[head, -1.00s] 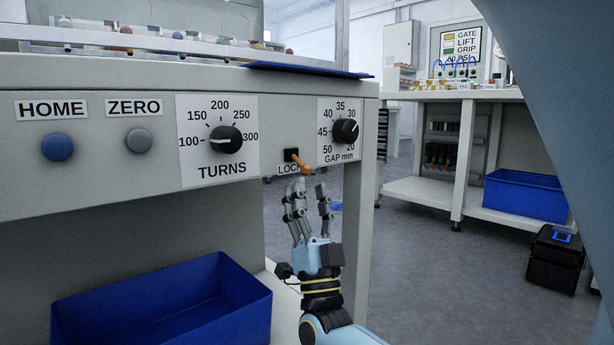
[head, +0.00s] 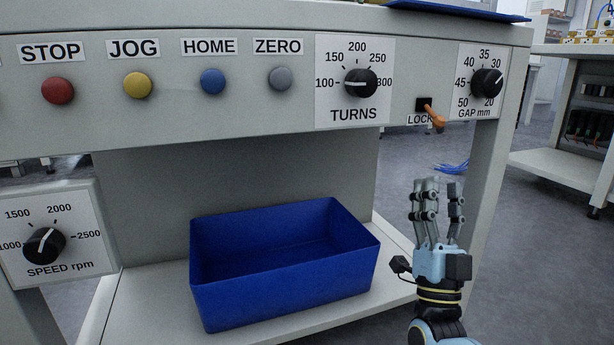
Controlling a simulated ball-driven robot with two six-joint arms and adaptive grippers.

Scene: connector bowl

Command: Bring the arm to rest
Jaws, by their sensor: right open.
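My right gripper (head: 437,208) is open and empty, with its fingers pointing up. It is in front of the bench's right leg, below the orange LOCK lever (head: 435,117) and apart from it. The lever tilts down to the right from its black slot. The GAP dial (head: 486,83) is above and right of the gripper. The TURNS dial (head: 361,83) is above and left of it. My left gripper is not in view.
An empty blue bin (head: 285,305) stands on the lower shelf, left of my right gripper. STOP (head: 58,91), JOG (head: 137,86), HOME (head: 213,82) and ZERO (head: 280,78) buttons line the panel. A SPEED dial (head: 43,246) is at the left. Blue cables (head: 451,168) lie on the floor behind.

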